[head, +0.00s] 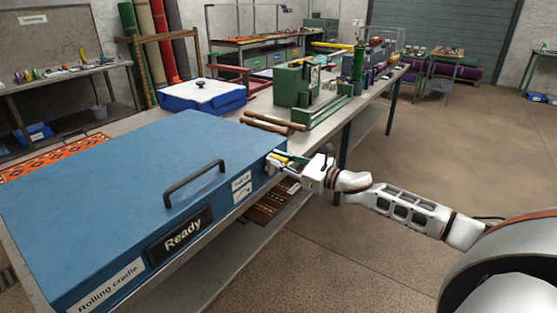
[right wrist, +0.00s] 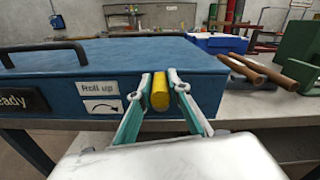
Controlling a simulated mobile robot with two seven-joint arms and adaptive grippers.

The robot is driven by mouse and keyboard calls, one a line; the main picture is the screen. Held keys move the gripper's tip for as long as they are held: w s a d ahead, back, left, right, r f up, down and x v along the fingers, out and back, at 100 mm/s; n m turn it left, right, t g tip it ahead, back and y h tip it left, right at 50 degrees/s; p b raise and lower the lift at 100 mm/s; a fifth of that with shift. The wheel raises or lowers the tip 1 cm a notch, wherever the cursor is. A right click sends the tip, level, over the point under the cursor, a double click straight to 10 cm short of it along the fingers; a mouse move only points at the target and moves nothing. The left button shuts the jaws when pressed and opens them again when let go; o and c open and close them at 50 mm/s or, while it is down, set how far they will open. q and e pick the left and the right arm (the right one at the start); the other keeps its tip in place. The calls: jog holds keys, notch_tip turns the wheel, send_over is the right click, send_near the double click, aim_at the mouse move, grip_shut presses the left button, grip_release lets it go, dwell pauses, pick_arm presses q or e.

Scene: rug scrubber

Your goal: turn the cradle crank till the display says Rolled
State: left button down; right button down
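The rolling cradle (head: 110,180) is a large blue box on the bench, with a black handle on its lid. Its front display (head: 180,235) reads "Ready". A "Roll up" label with a curved arrow (right wrist: 102,109) is on its face, left of the crank. The yellow crank handle (right wrist: 160,90) sticks out near the box's right end. My right gripper (head: 283,161) is at that end; in the right wrist view its fingers (right wrist: 160,92) lie close on both sides of the yellow handle. The rest of the crank is mostly hidden. My left gripper is not in view.
Brown rollers (head: 272,121) lie beside the cradle's far end, near a green machine (head: 296,84). A blue-and-white case (head: 202,95) stands behind. An orange patterned rug (head: 55,155) lies left of the cradle. The floor at right is clear.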

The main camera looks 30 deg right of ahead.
jog(key=shift+w+d+m, duration=0.1)
jog(key=shift+d+m, duration=0.25)
jog(key=shift+m, duration=0.25)
